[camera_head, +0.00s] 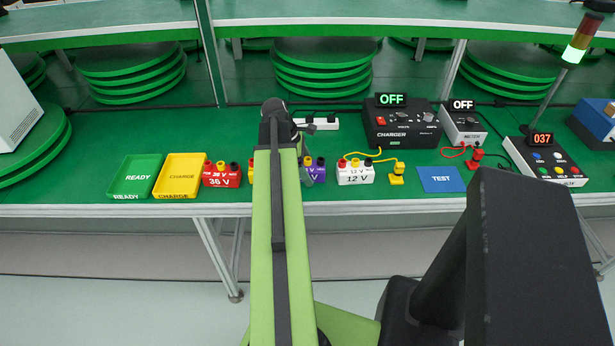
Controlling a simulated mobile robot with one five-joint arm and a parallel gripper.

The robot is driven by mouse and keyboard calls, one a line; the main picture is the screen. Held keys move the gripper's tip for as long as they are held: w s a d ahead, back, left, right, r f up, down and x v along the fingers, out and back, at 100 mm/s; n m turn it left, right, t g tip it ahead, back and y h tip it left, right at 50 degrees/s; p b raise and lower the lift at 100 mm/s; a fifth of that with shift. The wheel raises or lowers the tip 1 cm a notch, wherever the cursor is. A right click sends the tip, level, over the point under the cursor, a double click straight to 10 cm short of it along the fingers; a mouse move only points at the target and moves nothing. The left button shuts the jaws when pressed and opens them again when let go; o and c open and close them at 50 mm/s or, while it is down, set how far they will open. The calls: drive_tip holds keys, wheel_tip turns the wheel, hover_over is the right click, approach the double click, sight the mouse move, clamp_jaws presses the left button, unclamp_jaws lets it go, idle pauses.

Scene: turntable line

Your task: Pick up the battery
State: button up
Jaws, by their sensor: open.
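Several batteries stand in a row on the green bench. A red one marked 36 V (221,178) is left of my arm, and a white one marked 12 V (355,177) is to the right. A purple battery (317,174) is partly hidden by my arm, with only a "V" of its label showing. A yellow battery (251,172) is mostly hidden behind the arm. My green arm reaches forward over the row. My gripper (306,127) shows small and dark at its far end, open, with no battery visible in it.
Left are a green READY tray (135,177) and a yellow CHARGE tray (179,177). Right are a black charger (402,125) and a meter (463,128), both reading OFF, a blue TEST pad (441,179) and a control box (545,162) reading 037. Yellow and red leads lie on the bench.

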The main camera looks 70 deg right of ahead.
drive_tip(key=shift+r, duration=0.1)
clamp_jaws()
idle(0.4)
drive_tip(key=shift+r, duration=0.15)
